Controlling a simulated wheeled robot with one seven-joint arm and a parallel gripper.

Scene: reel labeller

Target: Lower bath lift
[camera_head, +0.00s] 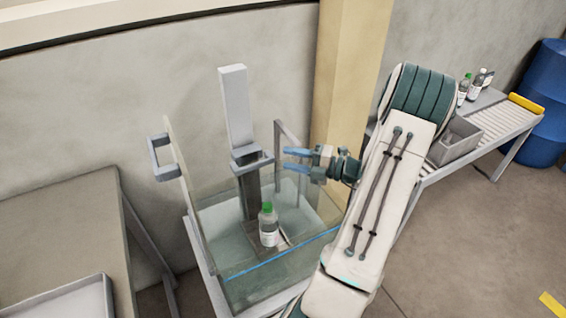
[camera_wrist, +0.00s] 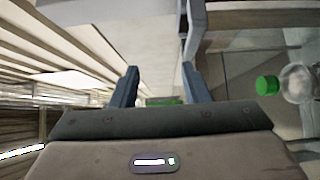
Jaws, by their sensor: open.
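The bath is a glass-walled tank (camera_head: 232,284) with water in it, standing in front of the wall. The lift's tall grey column (camera_head: 236,108) rises from it, with a grey handle bar (camera_head: 252,165) sticking out at mid-height. A clear bottle (camera_head: 268,228) with a green cap stands upright low inside the tank; it also shows at the right of the wrist view (camera_wrist: 296,84). My gripper (camera_head: 285,160) is open, its blue fingers pointing left at about the handle's height. The fingertips look close to the handle's right end; I cannot tell whether they touch. Nothing shows between the fingers (camera_wrist: 160,78) as held.
A glass panel with a grey handle (camera_head: 163,158) stands at the tank's left. A grey table (camera_head: 60,215) with a tray is at far left. At right are a roller conveyor (camera_head: 497,118), a grey bin (camera_head: 456,143), bottles and blue drums (camera_head: 545,90).

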